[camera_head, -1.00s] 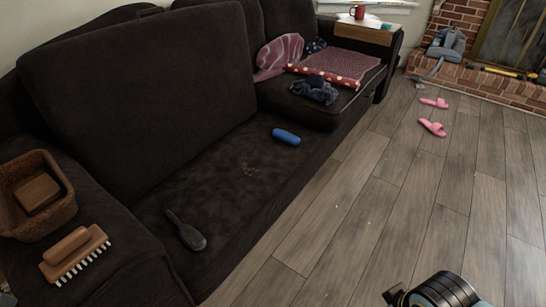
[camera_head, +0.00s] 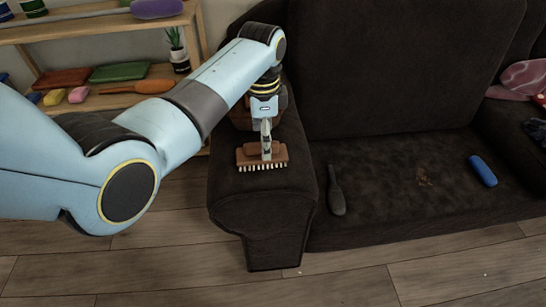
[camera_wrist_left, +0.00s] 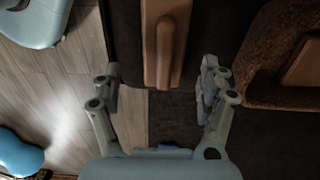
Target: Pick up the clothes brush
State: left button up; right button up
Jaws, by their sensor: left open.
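The clothes brush (camera_head: 246,161), brown with a raised handle and a row of pale bristles, rests on the left arm of the dark sofa. My left gripper (camera_head: 267,156) reaches down over it from above. In the left wrist view the brush handle (camera_wrist_left: 165,45) lies at the top middle, in line with the gap between the two spread fingers of my left gripper (camera_wrist_left: 160,82). The gripper is open. Whether a finger touches the brush cannot be told. My right gripper is out of view.
A brown basket (camera_wrist_left: 258,90) with a block in it sits beside the brush. On the sofa seat (camera_head: 400,215) lie a dark paddle-shaped brush (camera_head: 336,192) and a blue object (camera_head: 483,171). A wooden shelf (camera_head: 130,103) stands at left. The floor in front is clear.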

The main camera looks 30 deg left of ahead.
pick_arm(q)
jog(key=f, duration=0.2)
jog(key=f+b, duration=0.1)
jog(key=f, duration=0.1)
jog(key=f+b, duration=0.1)
jog(key=f, duration=0.1)
jog(key=shift+a+f, duration=0.35)
jog(key=shift+a, duration=0.05)
jog(key=c, duration=1.3)
jog(key=shift+r, duration=0.15)
notch_tip(320, 180, up, 5)
jog(key=p, duration=0.5)
jog(key=shift+w, duration=0.1)
jog(key=d+r+p, duration=0.3)
jog(key=d+p, duration=0.1)
jog(key=d, duration=0.2)
jog(key=s+d+r+p, duration=0.1)
jog(key=d+r+p, duration=0.1)
jog(key=d, duration=0.3)
jog(key=shift+d+r+p, duration=0.35)
jog(key=shift+r+p, duration=0.05)
jog(key=shift+p, duration=0.45)
jog(key=shift+s, duration=0.1)
